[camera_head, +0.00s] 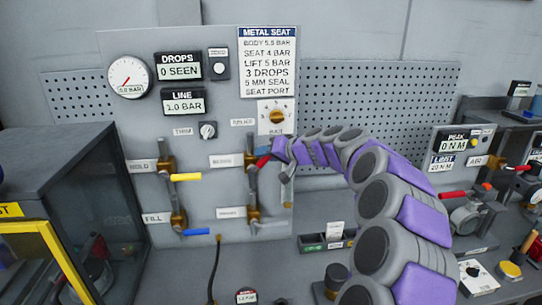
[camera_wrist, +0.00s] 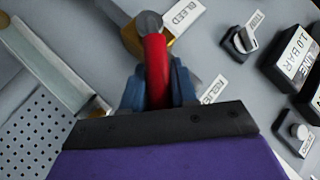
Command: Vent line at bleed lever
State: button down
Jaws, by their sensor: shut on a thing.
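The bleed lever is a red handle on a brass valve. It fills the middle of the wrist view (camera_wrist: 156,60), with its pivot end at a round grey hub beside the BLEED label (camera_wrist: 183,17). My gripper (camera_wrist: 158,88) is shut on the lever, its blue-grey jaws on either side of the red handle. In the head view my gripper (camera_head: 270,153) reaches the panel's right valve column, and only a bit of the red lever (camera_head: 262,160) shows. The LINE display (camera_head: 183,101) reads 1.0 BAR. The DROPS display (camera_head: 179,66) reads 0 SEEN.
A yellow lever (camera_head: 186,177) and a blue lever (camera_head: 196,232) sit on the left valve column, by HOLD and FILL labels. A round gauge (camera_head: 128,77) is at upper left. A dark cabinet (camera_head: 50,150) stands left. A red-handled valve (camera_head: 455,194) is at right.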

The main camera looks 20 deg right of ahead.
jog(key=h+p, duration=0.1)
jog(key=a+n+g+h+p, duration=0.1)
jog(key=a+r+n+p, duration=0.1)
jog(key=shift+w+a+g+h, duration=0.25)
jog(key=shift+w+g+h, duration=0.05)
jog(key=shift+g+h, duration=0.1)
jog(key=shift+w+a+n+g+h+p, duration=0.2)
jog(key=shift+a+n+g+h+p, duration=0.2)
jog(key=shift+a+n+h+p, duration=0.5)
jog(key=shift+h+p, duration=0.3)
jog(key=shift+f, duration=0.2)
jog(key=c, duration=1.2)
grip_release()
jog(key=shift+o, duration=1.1)
jog(key=shift+w+r, duration=0.1)
jog(key=shift+s+r, duration=0.25)
jog(key=shift+r, duration=0.25)
jog(key=p+v, duration=0.1)
jog(key=v, duration=1.5)
jog(key=shift+s+a, duration=0.1)
